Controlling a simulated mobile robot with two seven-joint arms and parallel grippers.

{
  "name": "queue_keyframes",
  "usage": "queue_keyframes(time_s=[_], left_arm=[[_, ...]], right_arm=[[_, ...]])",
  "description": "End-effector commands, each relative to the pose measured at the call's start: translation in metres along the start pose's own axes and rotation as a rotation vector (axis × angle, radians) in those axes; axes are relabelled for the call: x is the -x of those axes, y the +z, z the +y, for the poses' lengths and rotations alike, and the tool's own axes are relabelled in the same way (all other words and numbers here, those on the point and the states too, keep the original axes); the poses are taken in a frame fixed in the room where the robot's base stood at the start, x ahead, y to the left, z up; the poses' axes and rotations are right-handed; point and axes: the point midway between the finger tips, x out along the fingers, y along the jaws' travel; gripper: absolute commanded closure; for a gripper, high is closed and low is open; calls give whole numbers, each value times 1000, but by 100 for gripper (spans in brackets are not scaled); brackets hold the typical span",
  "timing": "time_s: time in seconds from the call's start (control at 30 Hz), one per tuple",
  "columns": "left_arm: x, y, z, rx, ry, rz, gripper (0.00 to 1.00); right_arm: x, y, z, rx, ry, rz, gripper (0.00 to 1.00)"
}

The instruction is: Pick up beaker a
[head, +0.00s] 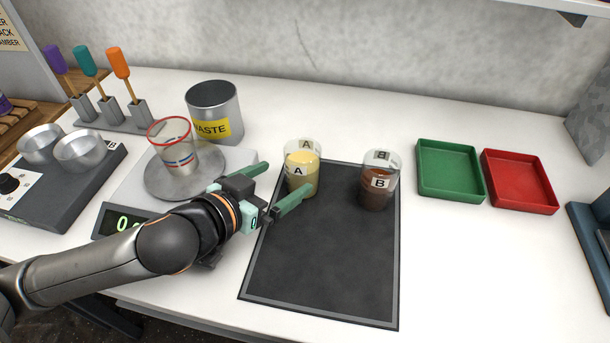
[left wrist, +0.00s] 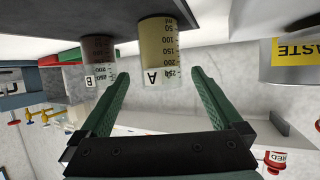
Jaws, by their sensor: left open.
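Beaker A (head: 303,172) is a clear beaker with pale yellow contents and white labels marked A. It stands upright at the back left of the dark mat (head: 325,255). My left gripper (head: 281,187) is open, its two green fingers pointing at beaker A from the left, with nothing between them in the head view. In the left wrist view, beaker A (left wrist: 158,50) appears upside down, beyond the fingertips and roughly in line with the gap (left wrist: 205,82). My right gripper is not seen.
Beaker B (head: 378,182), with brown contents, stands right of beaker A. A WASTE can (head: 213,108) and an empty beaker (head: 173,143) on a scale (head: 183,178) stand to the left. Green (head: 450,170) and red (head: 519,181) trays lie to the right. The mat's front is clear.

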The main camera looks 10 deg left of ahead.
Motion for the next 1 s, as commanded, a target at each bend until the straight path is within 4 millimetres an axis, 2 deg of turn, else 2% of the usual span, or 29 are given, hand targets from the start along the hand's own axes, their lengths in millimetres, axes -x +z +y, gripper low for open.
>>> queue_keyframes(time_s=[0.03, 0.1, 0.2, 0.37, 0.57, 0.83, 1.0], left_arm=[[-7, 5, 0, -2, 0, 6, 0], [-12, 5, 1, -4, 2, 4, 0], [-29, -1, 1, -1, 2, 0, 0], [-50, 0, 1, -2, 2, -1, 0], [-61, 0, 0, -3, 1, -1, 0], [-96, -2, -1, -3, 2, -1, 0], [-108, -2, 0, -3, 2, -1, 0]], right_arm=[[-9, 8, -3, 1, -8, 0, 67], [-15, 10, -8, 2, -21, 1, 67], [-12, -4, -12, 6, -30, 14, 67], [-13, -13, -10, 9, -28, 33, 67], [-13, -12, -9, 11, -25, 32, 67], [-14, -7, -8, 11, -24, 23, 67], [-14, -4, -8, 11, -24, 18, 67]])
